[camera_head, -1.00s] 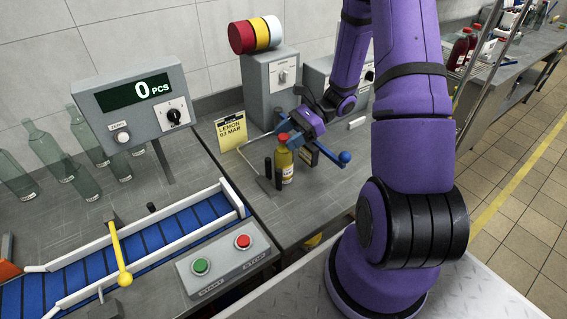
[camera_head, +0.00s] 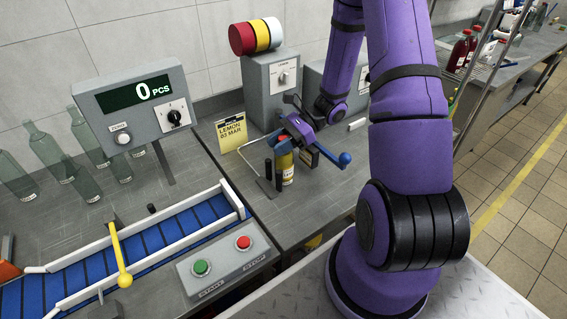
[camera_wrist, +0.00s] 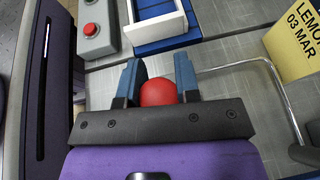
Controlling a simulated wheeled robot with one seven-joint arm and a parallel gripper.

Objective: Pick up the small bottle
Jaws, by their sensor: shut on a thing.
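The small bottle (camera_head: 287,170) has a yellow body, a pale label and a red cap. It stands upright on the grey bench beside a bent metal rail and dark posts. My gripper (camera_head: 288,146) is at the top of the bottle, reaching in from the upper right. In the wrist view the red cap (camera_wrist: 158,92) sits between the two blue fingers of my gripper (camera_wrist: 158,88). The fingers are shut on the bottle at its upper part. The bottle's body is hidden below the cap in the wrist view.
A yellow card (camera_head: 231,132) reading LEMON 03 MAR stands behind the rail. A blue conveyor (camera_head: 150,240), a start/stop box (camera_head: 222,262) and clear bottles (camera_head: 45,147) are to the left. Grey machine boxes (camera_head: 272,85) stand behind.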

